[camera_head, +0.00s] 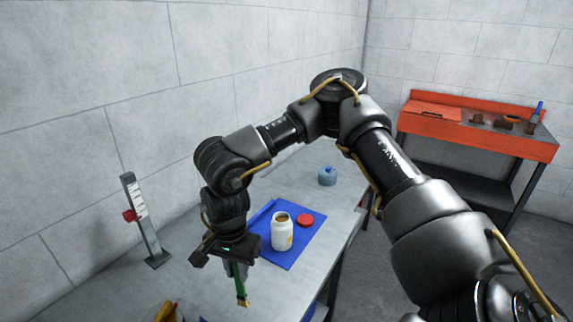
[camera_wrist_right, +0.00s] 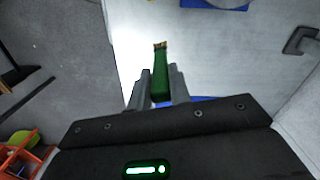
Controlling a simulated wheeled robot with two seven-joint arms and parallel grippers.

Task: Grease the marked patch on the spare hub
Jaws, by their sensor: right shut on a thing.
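My right gripper (camera_head: 238,266) is shut on a green-handled brush (camera_head: 241,288) with a short tan tip that points down over the grey table. The brush also shows in the right wrist view (camera_wrist_right: 160,77), upright between the two fingers. An open white jar (camera_head: 282,234) with brown contents stands on a blue mat (camera_head: 294,256), to the right of the gripper in the head view. A red lid (camera_head: 305,220) lies beside the jar. I cannot make out the spare hub or its marked patch. My left gripper is not in view.
A grey post with a scale and red slider (camera_head: 145,222) stands by the wall at left. A small blue-grey container (camera_head: 327,176) sits farther back on the table (camera_head: 190,277). A red workbench (camera_head: 480,135) holding small brown parts stands at back right.

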